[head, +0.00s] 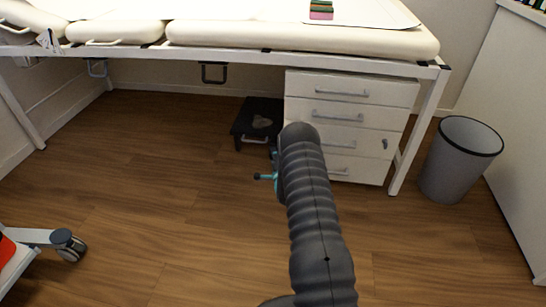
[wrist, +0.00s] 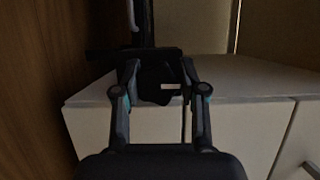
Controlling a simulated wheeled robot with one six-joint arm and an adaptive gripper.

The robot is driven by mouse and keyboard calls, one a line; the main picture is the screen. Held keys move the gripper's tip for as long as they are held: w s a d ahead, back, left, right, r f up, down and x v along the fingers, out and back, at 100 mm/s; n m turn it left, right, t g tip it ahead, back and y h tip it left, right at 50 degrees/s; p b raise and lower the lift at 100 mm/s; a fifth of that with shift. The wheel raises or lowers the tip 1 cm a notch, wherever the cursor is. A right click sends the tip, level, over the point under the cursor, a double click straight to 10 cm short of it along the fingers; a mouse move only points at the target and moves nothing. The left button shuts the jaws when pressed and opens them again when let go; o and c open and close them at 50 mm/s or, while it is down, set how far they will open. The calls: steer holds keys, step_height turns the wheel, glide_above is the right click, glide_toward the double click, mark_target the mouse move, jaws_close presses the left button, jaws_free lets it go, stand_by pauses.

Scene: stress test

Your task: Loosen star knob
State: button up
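My gripper (wrist: 159,70) shows in the wrist view with its two dark fingers apart. A dark, lumpy piece (wrist: 160,90) with a small pale mark fills most of the gap between them; it may be the star knob, but its star shape is not clear. I cannot tell whether the fingers touch it. A black flat part (wrist: 105,54) and a dark upright (wrist: 143,20) are just beyond the fingertips. In the head view my arm hides most of the gripper; only teal and dark bits show beside the drawers. No star knob is clearly visible there.
A white drawer unit (head: 354,90) stands under the padded couch (head: 290,39), close to my gripper. A black step stool (head: 243,122) is left of it. A grey bin (head: 458,165) stands right. A castor (head: 67,244) is lower left. The wooden floor is clear left of my arm.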

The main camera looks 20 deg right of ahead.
steer(key=shift+a, duration=0.1)
steer(key=shift+n, duration=0.4)
steer(key=n+g, duration=0.1)
steer(key=n, duration=0.2)
steer(key=shift+g, duration=0.3)
steer(key=n+g, duration=0.2)
steer(key=n, duration=0.1)
steer(key=shift+w+n+h, duration=0.1)
steer(key=shift+n+h, duration=0.2)
steer(key=shift+h, duration=0.1)
steer(key=n+g+h, duration=0.1)
steer(key=n, duration=0.2)
steer(key=n+g+h, duration=0.1)
steer(key=n, duration=0.2)
steer(key=shift+g+h, duration=0.3)
steer(key=shift+h, duration=0.1)
